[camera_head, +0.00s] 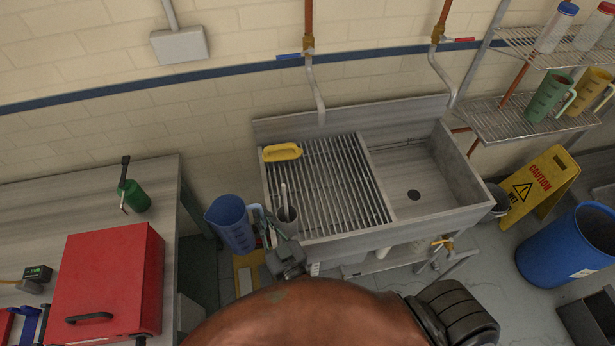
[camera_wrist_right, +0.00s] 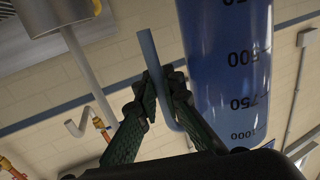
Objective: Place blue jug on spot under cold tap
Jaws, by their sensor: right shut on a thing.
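My right gripper (camera_head: 264,224) is shut on the handle of the blue jug (camera_head: 230,222) and holds it just left of the sink, off the grate. In the right wrist view, the fingertips (camera_wrist_right: 163,88) pinch the handle, and the jug (camera_wrist_right: 226,60) shows its volume marks. The cold tap (camera_head: 318,95), with a blue lever (camera_head: 289,57), hangs above the back of the slatted grate (camera_head: 335,190). The grate area below the spout is clear. My left gripper is not in view.
A yellow item (camera_head: 282,152) lies at the grate's back left. A grey cup (camera_head: 287,221) with a stick stands at its front left, close to my right gripper. An open basin (camera_head: 415,180) is right of the grate. A red case (camera_head: 107,280) rests on the left counter.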

